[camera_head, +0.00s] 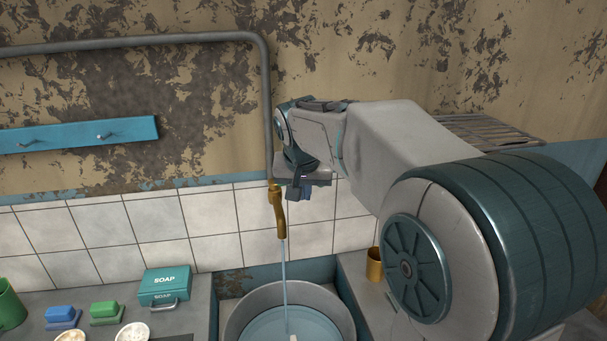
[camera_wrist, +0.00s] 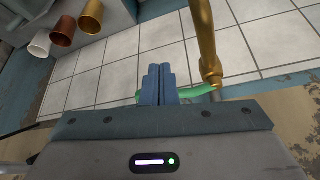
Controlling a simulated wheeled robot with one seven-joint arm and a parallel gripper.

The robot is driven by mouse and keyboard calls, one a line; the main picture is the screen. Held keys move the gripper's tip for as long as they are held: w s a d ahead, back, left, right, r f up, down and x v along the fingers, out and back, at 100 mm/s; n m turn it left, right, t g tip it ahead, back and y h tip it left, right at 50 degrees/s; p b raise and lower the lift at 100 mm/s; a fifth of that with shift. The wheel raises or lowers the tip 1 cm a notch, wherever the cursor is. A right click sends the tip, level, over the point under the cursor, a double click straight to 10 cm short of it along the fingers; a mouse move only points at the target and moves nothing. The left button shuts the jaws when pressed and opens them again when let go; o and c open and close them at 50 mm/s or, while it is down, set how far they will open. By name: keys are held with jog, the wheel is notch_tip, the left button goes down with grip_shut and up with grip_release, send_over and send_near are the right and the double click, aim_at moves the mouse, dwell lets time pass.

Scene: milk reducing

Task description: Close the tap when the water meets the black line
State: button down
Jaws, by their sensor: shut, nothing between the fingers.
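The brass tap (camera_head: 278,210) hangs from a grey wall pipe. A thin stream of water (camera_head: 284,265) runs from it into a round grey pot (camera_head: 240,312) in the sink. Bluish water (camera_head: 270,330) shows in the pot; I cannot make out a black line, and the pot's front is cut off. My gripper (camera_head: 305,193) is just right of the tap's top. In the wrist view the blue fingers (camera_wrist: 157,72) are together and empty. A green handle (camera_wrist: 198,91) by the brass tap (camera_wrist: 204,45) is partly hidden behind them; contact is unclear.
A brass cup (camera_head: 375,264) stands on the right counter. The left counter holds a green soap box (camera_head: 165,285), a blue brush (camera_head: 62,316), a green brush (camera_head: 106,312) and a green mug (camera_head: 10,303). The tiled wall (camera_head: 155,222) is close behind the tap.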

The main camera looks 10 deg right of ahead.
jog(key=shift+w+d+f+p, duration=0.15)
jog(key=shift+w+d+p, duration=0.15)
jog(key=shift+w, duration=0.45)
jog(key=shift+w+d+f+p, duration=0.15)
jog(key=shift+w+p, duration=0.2)
jog(key=shift+w, duration=0.4)
jog(key=shift+w+d+f+p, duration=0.1)
jog(key=shift+w+d+p, duration=0.2)
jog(key=shift+w, duration=0.45)
jog(key=shift+w, duration=0.1)
jog(key=shift+w+d, duration=0.35)
jog(key=shift+w, duration=0.25)
jog(key=shift+w+d, duration=0.35)
jog(key=shift+w, duration=0.25)
jog(key=shift+s+f, duration=0.1)
jog(key=shift+s, duration=0.05)
